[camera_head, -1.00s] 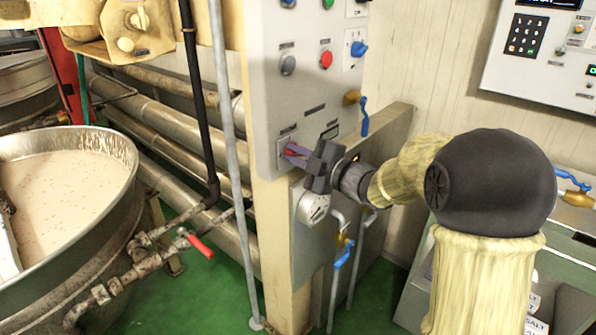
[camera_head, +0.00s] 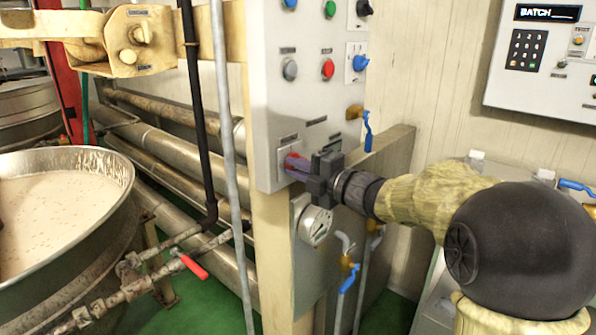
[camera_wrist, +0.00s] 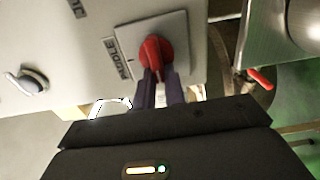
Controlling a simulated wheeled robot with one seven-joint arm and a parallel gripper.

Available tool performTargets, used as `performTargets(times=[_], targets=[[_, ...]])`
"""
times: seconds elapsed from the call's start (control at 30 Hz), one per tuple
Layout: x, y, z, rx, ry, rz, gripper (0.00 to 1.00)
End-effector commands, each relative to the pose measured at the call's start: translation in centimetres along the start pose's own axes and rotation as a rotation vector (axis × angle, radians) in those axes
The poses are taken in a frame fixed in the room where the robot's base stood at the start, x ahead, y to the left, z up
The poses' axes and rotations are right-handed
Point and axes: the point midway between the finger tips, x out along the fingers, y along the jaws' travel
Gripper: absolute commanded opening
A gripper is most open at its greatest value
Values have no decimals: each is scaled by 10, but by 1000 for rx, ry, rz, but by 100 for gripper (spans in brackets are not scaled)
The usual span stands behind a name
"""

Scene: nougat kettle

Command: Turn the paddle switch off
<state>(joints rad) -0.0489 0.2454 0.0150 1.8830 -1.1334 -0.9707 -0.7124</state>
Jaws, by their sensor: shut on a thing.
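The paddle switch (camera_wrist: 157,48) is a red rotary knob on a square plate in the wrist view, with a label ending in "DDLE" beside it. In the head view the paddle switch plate (camera_head: 283,161) sits low on the left of the grey panel. My gripper (camera_wrist: 160,76) is shut on the knob, its two dark purple fingers on either side of the handle. In the head view my gripper (camera_head: 298,164) reaches the plate from the right, and its fingers and body hide most of the knob.
Above are a red button (camera_head: 327,69), a grey button (camera_head: 290,69) and a blue knob (camera_head: 360,63). A blue-handled valve (camera_head: 367,130) is at the panel's right edge. A gauge (camera_head: 315,225) is below my gripper. A kettle (camera_head: 118,165) of pale mix stands left.

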Motion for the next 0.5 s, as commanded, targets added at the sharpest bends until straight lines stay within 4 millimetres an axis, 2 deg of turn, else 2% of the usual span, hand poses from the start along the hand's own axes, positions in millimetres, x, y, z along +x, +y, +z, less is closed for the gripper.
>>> performTargets(times=[0.17, 0.2, 0.27, 0.3, 0.5], targets=[[1, -1, -2, -1, 4, -2, 0], [1, -1, -2, -1, 4, -1, 20], [1, -1, -1, 0, 4, -1, 31], [0, -1, -1, 0, 3, -1, 34], [0, -1, 0, 0, 1, -1, 34]])
